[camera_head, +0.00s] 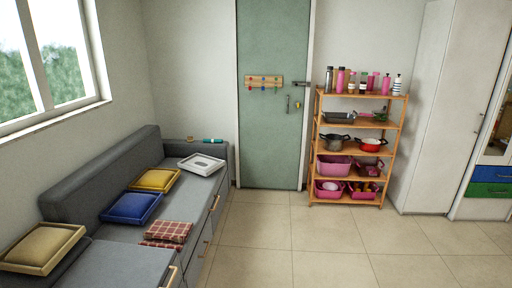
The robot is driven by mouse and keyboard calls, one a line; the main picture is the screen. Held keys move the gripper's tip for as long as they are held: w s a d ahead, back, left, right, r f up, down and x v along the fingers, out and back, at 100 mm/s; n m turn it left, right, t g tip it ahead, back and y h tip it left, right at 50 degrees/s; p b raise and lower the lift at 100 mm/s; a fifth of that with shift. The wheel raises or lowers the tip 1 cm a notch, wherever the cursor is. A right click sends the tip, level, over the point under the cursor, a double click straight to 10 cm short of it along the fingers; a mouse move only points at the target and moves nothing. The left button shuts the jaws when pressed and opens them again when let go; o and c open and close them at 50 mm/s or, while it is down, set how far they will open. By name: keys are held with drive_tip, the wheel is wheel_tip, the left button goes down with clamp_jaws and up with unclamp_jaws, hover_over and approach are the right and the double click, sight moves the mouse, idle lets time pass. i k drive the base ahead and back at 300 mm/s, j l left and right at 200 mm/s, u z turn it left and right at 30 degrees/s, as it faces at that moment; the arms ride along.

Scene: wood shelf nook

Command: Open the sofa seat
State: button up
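A grey sofa (128,238) runs along the left wall under the window. Its seat is down and flat, with handles (215,202) on the front face below the seat edge. On the seat lie a blue cushion tray (131,208), a yellow one (154,180), a white square tray (203,165) at the far end, and folded red checked cloths (168,233). A beige cushion tray (42,247) rests at the near left end. The near end of the sofa is cut off by the frame. My gripper is not in view.
The tiled floor (300,240) to the right of the sofa is clear. A wooden shelf (361,146) with pots, bottles and pink baskets stands by the green door (272,140). A tall white cabinet (440,120) is at the right.

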sight(193, 197)
drive_tip(key=i, duration=0.75)
drive_tip(key=i+l+u, duration=0.1)
drive_tip(key=i, duration=0.6)
drive_tip(key=i+l+u, duration=0.1)
drive_tip(key=i, duration=0.65)
drive_tip(key=i+u, duration=0.35)
drive_tip(key=u, duration=0.15)
drive_tip(key=i+l+u, duration=0.2)
drive_tip(key=i+u, duration=0.25)
drive_tip(key=i+l+u, duration=0.2)
drive_tip(key=u, duration=0.3)
drive_tip(key=i+l+u, duration=0.2)
drive_tip(key=l+u, duration=0.3)
drive_tip(key=i+l+u, duration=0.2)
drive_tip(key=u, duration=0.2)
drive_tip(key=i+l+u, duration=0.15)
drive_tip(key=l+u, duration=0.2)
drive_tip(key=i+l+u, duration=0.1)
drive_tip(key=l+u, duration=0.3)
drive_tip(key=j, duration=0.1)
